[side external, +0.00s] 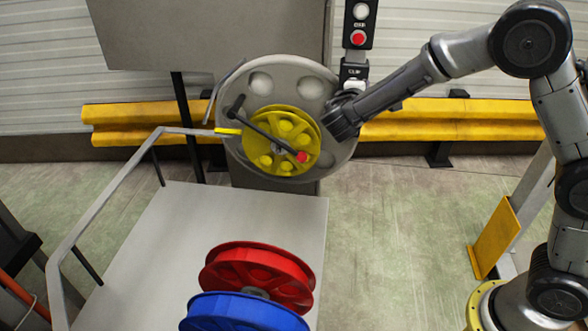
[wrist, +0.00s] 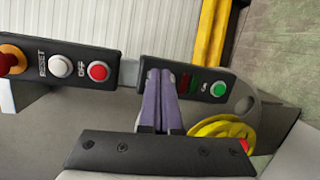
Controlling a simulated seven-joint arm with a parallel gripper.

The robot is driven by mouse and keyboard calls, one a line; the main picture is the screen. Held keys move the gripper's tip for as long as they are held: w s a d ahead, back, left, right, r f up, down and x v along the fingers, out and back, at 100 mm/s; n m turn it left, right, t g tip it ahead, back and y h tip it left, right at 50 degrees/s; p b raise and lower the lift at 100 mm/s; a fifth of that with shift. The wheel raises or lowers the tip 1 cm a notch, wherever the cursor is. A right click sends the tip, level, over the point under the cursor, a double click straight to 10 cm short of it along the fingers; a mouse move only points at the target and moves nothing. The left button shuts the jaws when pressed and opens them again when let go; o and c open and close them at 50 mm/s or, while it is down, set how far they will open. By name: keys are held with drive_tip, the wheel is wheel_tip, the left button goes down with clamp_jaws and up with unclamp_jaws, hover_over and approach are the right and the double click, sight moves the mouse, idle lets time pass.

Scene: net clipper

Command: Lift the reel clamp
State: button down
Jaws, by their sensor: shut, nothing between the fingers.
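A black bar with a red end (side external: 275,138) lies diagonally across the yellow reel (side external: 308,128); it looks like the reel clamp. The reel sits in front of a large grey disc (side external: 262,72). My gripper (side external: 338,122) is at the disc's right edge, beside the reel and apart from the bar. In the wrist view my gripper's two fingers (wrist: 157,78) are together, empty, and overlap the button panel. There the yellow reel (wrist: 210,129) and the bar's red end (wrist: 244,146) show at lower right; most of the bar is hidden.
A button panel (side external: 359,22) hangs above my gripper; its green button (wrist: 218,90) is near my fingers in the wrist view. A grey table (side external: 170,230) holds a red reel (side external: 262,272) and a blue reel (side external: 240,312). A yellow guard rail (side external: 430,123) runs behind.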

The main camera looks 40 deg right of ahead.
drive_tip(key=w+a+f+n+t+y, duration=0.2)
drive_tip(key=w+a+f+n+t, duration=0.35)
drive_tip(key=a+f, duration=0.6)
drive_tip(key=a+f+n+y, duration=0.1)
drive_tip(key=a+f+n, duration=0.1)
drive_tip(key=f, duration=0.5)
drive_tip(key=a+f+n+y, duration=0.1)
drive_tip(key=a+f+n, duration=0.1)
drive_tip(key=f, duration=0.6)
drive_tip(key=shift+s+a+n+y, duration=0.2)
drive_tip(key=shift+n+y, duration=0.1)
drive_tip(key=shift+n, duration=0.15)
drive_tip(key=shift+d+g, duration=0.1)
drive_tip(key=shift+g, duration=0.15)
drive_tip(key=x, duration=1)
